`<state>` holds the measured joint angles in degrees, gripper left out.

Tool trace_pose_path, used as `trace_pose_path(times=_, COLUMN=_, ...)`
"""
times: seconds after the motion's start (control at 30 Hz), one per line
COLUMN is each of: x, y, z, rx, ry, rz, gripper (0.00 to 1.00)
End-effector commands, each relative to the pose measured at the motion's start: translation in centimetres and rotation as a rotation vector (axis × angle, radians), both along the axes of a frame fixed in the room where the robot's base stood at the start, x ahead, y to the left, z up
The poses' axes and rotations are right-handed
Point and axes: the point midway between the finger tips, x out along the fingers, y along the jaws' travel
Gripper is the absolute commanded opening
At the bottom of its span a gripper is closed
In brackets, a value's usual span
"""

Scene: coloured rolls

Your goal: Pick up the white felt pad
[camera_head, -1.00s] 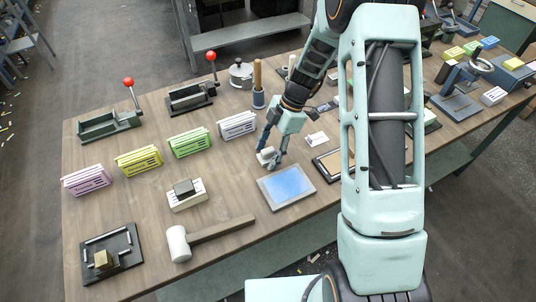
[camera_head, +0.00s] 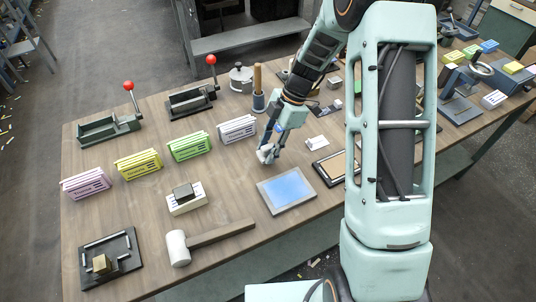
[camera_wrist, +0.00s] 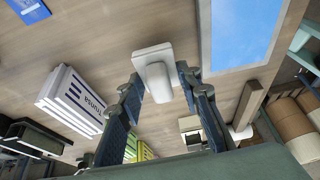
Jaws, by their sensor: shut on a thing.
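The white felt pad (camera_wrist: 152,55) is a small pale block with a narrower raised part, seen between my fingers in the wrist view. My gripper (camera_wrist: 160,85) is shut on it, with a blue-grey finger on either side of the raised part. In the head view, my gripper (camera_head: 267,154) reaches down low over the wooden table, and the pad (camera_head: 264,153) shows as a small white patch, partly hidden by the fingers. I cannot tell whether the pad touches the table.
A blue-faced panel (camera_head: 286,190) lies just in front. A white slotted holder (camera_head: 237,129) stands behind left, beside green (camera_head: 190,147) and yellow (camera_head: 139,164) ones. A small white piece (camera_head: 317,142) lies to the right. A mallet (camera_head: 205,240) lies front left.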

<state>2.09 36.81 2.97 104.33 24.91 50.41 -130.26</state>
Motion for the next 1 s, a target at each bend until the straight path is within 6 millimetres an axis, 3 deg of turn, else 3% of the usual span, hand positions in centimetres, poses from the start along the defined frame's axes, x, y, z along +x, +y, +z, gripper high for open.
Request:
trace_pose_path(times=0.43, x=-5.1, y=-1.1, z=5.9, rx=0.000, ry=0.000, rz=-0.001, gripper=0.08)
trace_pose_path(times=0.7, x=-9.4, y=-2.0, z=7.6, rx=0.000, ry=0.001, rz=-0.002, gripper=0.08)
trace_pose_path(times=1.0, x=-12.5, y=-2.7, z=9.2, rx=-0.001, ry=0.001, rz=-0.001, gripper=0.08)
